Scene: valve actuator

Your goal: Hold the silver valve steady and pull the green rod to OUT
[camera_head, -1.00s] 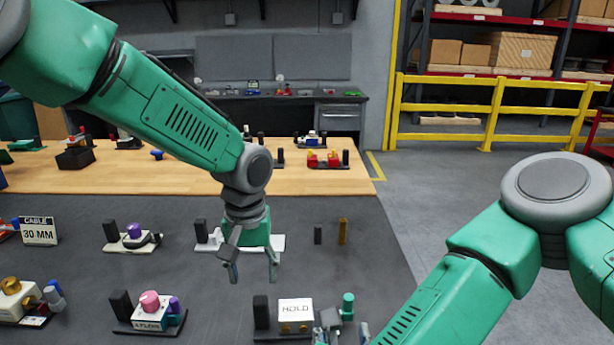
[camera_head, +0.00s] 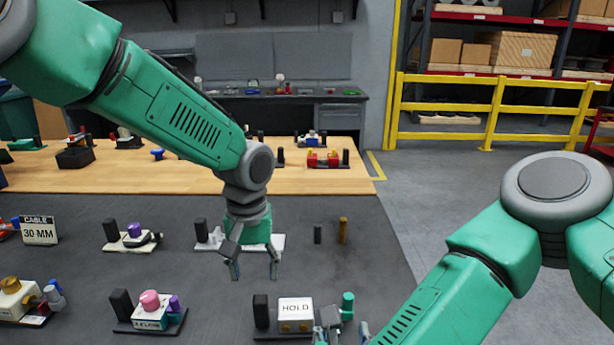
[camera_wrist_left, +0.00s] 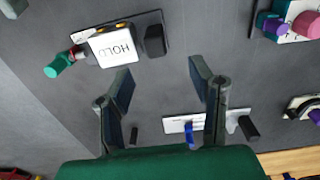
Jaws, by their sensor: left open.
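The fixture with the white HOLD box (camera_head: 296,310) stands on the dark bench top near the bottom of the head view. The green rod (camera_head: 347,302) sticks up at its right side. In the left wrist view the HOLD box (camera_wrist_left: 113,47) shows a silver part (camera_wrist_left: 76,53) at its side, with the green rod (camera_wrist_left: 58,67) beyond it. I cannot tell surely which part is the silver valve. My left gripper (camera_head: 254,274) is open and empty, apart from the fixture. My right gripper (camera_head: 345,334) is close to the rod, cut by the bottom edge; its jaws are unclear.
A black post (camera_head: 261,311) stands at the fixture's left. A pink-knobbed fixture (camera_head: 150,302) is farther left. A white-based fixture (camera_head: 277,243) lies behind my left gripper. A dark post (camera_head: 318,234) and a brown post (camera_head: 343,231) stand farther back.

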